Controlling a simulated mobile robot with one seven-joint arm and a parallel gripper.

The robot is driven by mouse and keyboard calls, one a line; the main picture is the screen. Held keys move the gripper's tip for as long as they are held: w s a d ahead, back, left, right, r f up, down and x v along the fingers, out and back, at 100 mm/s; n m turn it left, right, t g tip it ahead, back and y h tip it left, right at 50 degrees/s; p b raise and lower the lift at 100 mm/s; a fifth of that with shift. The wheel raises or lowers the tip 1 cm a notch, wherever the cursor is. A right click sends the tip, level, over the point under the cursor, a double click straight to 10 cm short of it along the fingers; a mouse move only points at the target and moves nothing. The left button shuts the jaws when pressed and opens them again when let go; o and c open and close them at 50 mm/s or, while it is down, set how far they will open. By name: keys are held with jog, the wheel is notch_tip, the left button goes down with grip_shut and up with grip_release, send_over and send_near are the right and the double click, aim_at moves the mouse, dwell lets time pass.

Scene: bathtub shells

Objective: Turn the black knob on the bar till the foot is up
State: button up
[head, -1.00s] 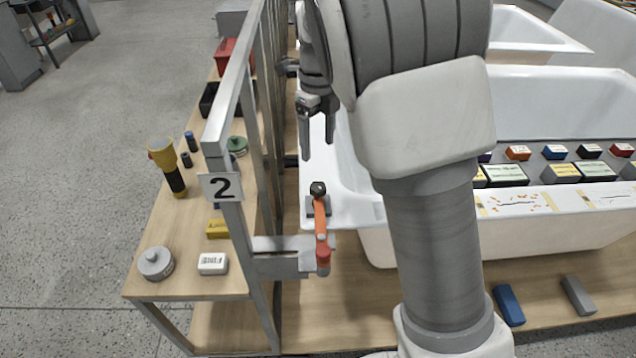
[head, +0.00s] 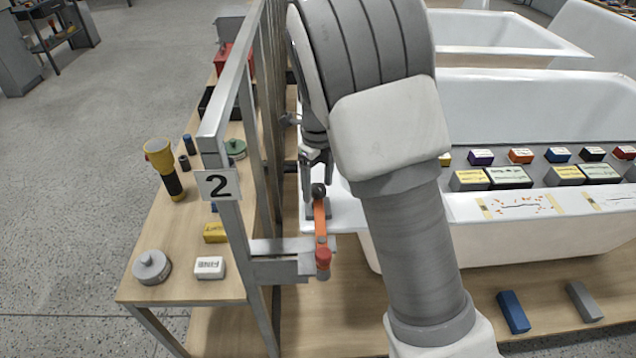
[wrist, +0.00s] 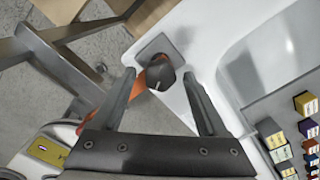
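The black knob (head: 319,190) sits at the far end of an orange bar (head: 321,220), above the white tub's rim. The bar's near end has a red part (head: 323,258) at a grey bracket. A grey square pad, seemingly the foot (head: 309,212), is under the knob and looks flat on the rim. In the wrist view the knob (wrist: 160,75) shows a light mark, with the pad (wrist: 157,45) behind it. My gripper (head: 317,184) is open above the knob. In the wrist view its fingers (wrist: 160,76) stand either side of the knob, with gaps; contact is not visible.
A grey metal frame with a "2" sign (head: 218,184) stands close left of my gripper. Beyond it, a wooden shelf (head: 190,284) holds a flashlight and small items. The white tub (head: 400,240) lies right, with several small boxes on a grey tray (head: 540,165).

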grip_shut()
